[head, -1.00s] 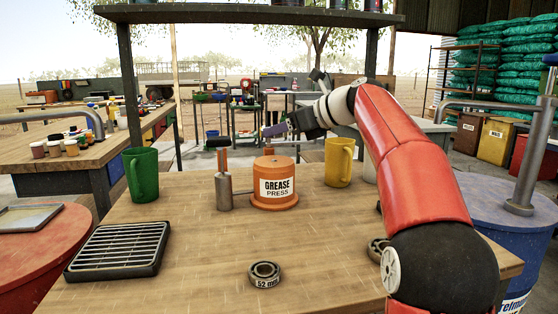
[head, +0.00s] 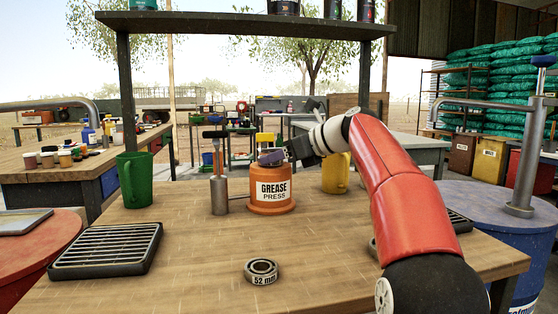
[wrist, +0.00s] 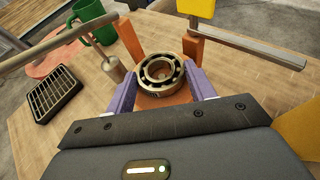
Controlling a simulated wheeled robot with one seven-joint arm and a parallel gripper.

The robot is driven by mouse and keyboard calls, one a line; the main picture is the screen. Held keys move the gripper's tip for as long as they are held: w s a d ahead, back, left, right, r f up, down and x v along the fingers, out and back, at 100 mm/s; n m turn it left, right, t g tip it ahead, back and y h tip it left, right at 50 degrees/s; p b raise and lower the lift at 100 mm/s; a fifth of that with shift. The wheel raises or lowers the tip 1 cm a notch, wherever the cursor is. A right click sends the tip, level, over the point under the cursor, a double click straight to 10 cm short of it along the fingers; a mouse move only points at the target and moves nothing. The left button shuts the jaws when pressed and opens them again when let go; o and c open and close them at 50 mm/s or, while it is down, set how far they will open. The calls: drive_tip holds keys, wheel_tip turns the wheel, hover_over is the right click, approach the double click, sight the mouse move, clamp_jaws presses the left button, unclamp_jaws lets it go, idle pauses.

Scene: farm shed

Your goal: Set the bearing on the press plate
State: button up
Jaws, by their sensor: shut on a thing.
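The orange grease press (head: 272,192) stands on the table, labelled GREASE PRESS. My gripper (head: 271,157), with purple fingers, is right over its top. In the wrist view the fingers are shut on a steel bearing (wrist: 161,73), one on each side of it. The orange press top (wrist: 180,98) shows beneath the bearing; I cannot tell whether they touch. The head view does not show the held bearing clearly. Another bearing (head: 261,271), marked 52 mm, lies on the table in front of the press.
A metal post with a side lever (head: 219,190) stands just left of the press. A green mug (head: 135,180) is further left, a yellow mug (head: 336,174) to the right. A slatted tray (head: 107,251) lies front left; another (head: 459,222) is partly behind my arm.

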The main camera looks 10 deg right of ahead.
drive_tip(key=shift+f, duration=0.1)
drive_tip(key=o, duration=1.1)
drive_tip(key=shift+r, duration=0.2)
drive_tip(key=p+v, duration=0.1)
drive_tip(key=v, duration=1.1)
